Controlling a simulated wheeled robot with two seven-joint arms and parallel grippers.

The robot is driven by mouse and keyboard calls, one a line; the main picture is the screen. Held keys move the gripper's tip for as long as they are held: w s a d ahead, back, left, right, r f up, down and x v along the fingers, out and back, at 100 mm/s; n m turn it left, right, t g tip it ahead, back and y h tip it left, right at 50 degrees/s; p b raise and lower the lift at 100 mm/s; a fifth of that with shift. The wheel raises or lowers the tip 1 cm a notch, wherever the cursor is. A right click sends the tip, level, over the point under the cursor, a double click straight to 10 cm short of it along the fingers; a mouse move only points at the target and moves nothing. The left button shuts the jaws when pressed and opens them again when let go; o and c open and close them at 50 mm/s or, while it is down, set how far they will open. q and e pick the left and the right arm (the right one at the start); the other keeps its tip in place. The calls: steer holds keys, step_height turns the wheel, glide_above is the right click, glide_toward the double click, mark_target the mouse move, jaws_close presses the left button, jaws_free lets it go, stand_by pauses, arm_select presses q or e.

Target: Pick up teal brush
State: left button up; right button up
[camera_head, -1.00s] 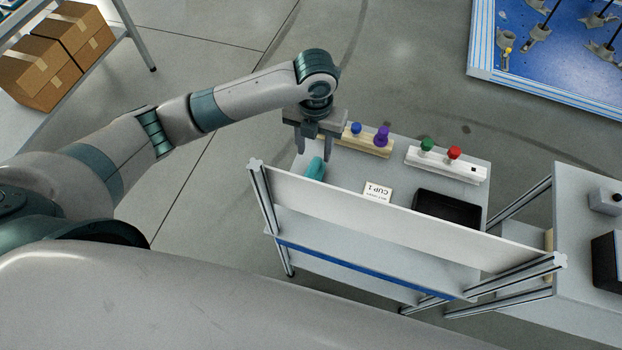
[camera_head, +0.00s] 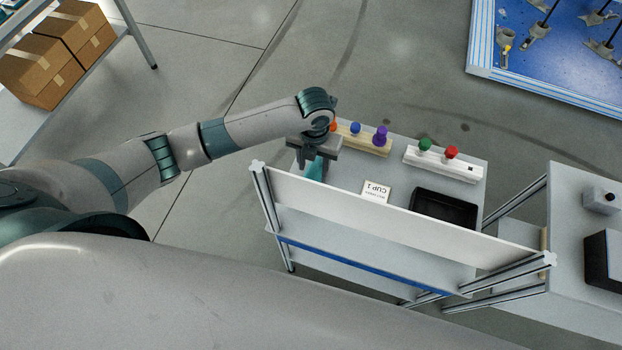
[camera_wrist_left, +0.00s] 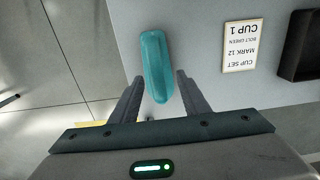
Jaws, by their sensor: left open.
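The teal brush (camera_wrist_left: 157,62) lies on the grey table top (camera_wrist_left: 200,30) near its left edge. In the head view the brush (camera_head: 316,170) shows in part behind my left gripper. My left gripper (camera_head: 314,170) is over the brush, pointing down. In the left wrist view my left gripper (camera_wrist_left: 158,88) is open, with one finger on each side of the brush's near end. I cannot tell how far above the table the fingertips are. My right gripper is not in view.
A white label (camera_head: 376,192) and a black tray (camera_head: 444,208) are right of the brush. A wooden block (camera_head: 366,143) and a white block (camera_head: 443,164) hold coloured knobs at the back. A white panel (camera_head: 390,222) runs along the table's near side.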

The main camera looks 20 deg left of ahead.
mark_target(311, 173)
arm_select(q)
steer(key=shift+s+a+f, duration=0.1)
steer(key=shift+f, duration=0.15)
steer(key=f+p, duration=0.2)
steer(key=f, duration=0.1)
steer(key=shift+s+a, duration=0.15)
steer(key=shift+a, duration=0.05)
steer(key=shift+f, duration=0.75)
steer(key=shift+c, duration=0.3)
jaws_close()
